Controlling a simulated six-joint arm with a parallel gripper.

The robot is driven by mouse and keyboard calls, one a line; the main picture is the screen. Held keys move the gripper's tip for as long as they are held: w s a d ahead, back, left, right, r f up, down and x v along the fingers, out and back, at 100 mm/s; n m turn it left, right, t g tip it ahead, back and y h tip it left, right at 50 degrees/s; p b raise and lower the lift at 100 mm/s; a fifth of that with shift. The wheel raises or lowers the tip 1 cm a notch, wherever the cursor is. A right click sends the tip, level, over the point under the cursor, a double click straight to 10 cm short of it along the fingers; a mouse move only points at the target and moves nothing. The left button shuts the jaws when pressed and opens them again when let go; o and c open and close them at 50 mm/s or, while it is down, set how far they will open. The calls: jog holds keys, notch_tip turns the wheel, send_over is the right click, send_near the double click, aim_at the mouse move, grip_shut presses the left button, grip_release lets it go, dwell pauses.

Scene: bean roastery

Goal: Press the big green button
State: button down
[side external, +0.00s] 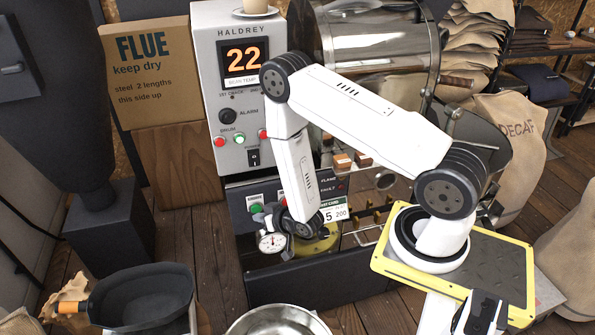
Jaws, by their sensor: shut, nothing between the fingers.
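A green button (256,207) sits on the dark lower panel of the roaster, under a small white label. A smaller-looking green button (239,138) is on the upper grey control box, between two red buttons. My gripper (264,219) is low in front of the lower panel, just below and close to the lower green button. It is shut and empty. Its fingertips are small here, and I cannot tell whether they touch the button or the panel.
A round dial gauge (272,242) shows right by my gripper. A red button is partly hidden beside the lower green one. A black scoop (145,297) and a metal bowl (278,322) stand in front. A cup (256,7) stands on the control box (203,60).

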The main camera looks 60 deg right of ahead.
jog(key=shift+w+d, duration=0.6)
dwell(1.3)
jog(key=shift+s+a, duration=0.1)
dwell(0.3)
jog(key=shift+s+a, duration=0.5)
dwell(0.4)
jog(key=shift+s+a, duration=1.8)
jog(key=shift+w+r, duration=0.1)
notch_tip(320, 180, up, 10)
jog(key=w+a+r+n+g+y, duration=0.1)
jog(key=w+a+n+g, duration=0.1)
jog(key=g, duration=0.3)
jog(key=s+r+n+g, duration=0.2)
jog(key=s+r+g, duration=0.2)
jog(key=s+r, duration=0.7)
jog(key=shift+a+g+y, duration=0.25)
jog(key=shift+g+y, duration=0.05)
jog(key=shift+g, duration=0.1)
